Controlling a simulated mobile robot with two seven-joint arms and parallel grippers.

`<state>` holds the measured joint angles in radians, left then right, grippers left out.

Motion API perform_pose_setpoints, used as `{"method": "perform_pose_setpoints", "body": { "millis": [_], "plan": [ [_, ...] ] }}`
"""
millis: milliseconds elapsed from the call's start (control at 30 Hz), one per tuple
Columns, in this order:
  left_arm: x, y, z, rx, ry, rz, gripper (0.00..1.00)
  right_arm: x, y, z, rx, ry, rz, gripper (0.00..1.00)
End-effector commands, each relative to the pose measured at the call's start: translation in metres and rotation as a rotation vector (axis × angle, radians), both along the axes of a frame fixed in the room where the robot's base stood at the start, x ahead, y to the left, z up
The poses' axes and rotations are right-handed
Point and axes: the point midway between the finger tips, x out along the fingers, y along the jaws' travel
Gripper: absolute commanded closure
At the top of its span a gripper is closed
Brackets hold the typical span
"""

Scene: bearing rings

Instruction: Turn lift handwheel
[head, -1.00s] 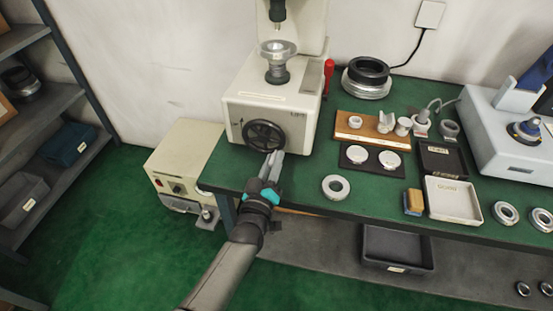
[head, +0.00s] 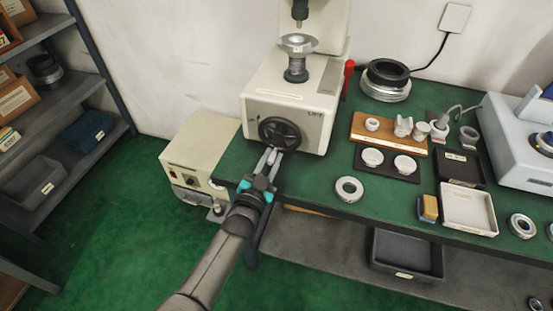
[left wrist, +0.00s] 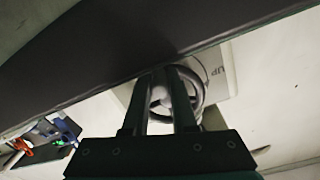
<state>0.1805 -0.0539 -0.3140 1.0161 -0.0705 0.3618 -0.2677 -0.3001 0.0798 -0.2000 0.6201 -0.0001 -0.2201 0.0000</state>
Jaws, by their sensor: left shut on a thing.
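The black lift handwheel (head: 280,133) is on the front face of the cream hardness tester (head: 310,105), marked LIFT. My left gripper (head: 272,156) is at the lower rim of the wheel and shut on it. In the left wrist view the fingers (left wrist: 165,95) reach to the wheel (left wrist: 201,90), which shows as a dark ring with a pale knob between the fingers, beside the word UP. The contact itself is partly hidden by the fingers. My right gripper is not in view.
A cream box (head: 195,160) stands low, left of the green bench. A metal ring (head: 348,189) lies on the bench right of my arm. A wooden stand (head: 388,134), a white tray (head: 468,210) and a yellow block (head: 428,208) are further right.

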Motion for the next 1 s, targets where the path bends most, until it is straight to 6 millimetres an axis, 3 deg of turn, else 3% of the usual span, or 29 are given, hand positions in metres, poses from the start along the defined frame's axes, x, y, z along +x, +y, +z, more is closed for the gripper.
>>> {"method": "perform_pose_setpoints", "body": {
  "millis": [1000],
  "plan": [
    [0.012, 0.036, 0.03, 0.919, -0.299, 0.002, 1.0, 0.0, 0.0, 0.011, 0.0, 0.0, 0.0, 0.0]
  ]
}}
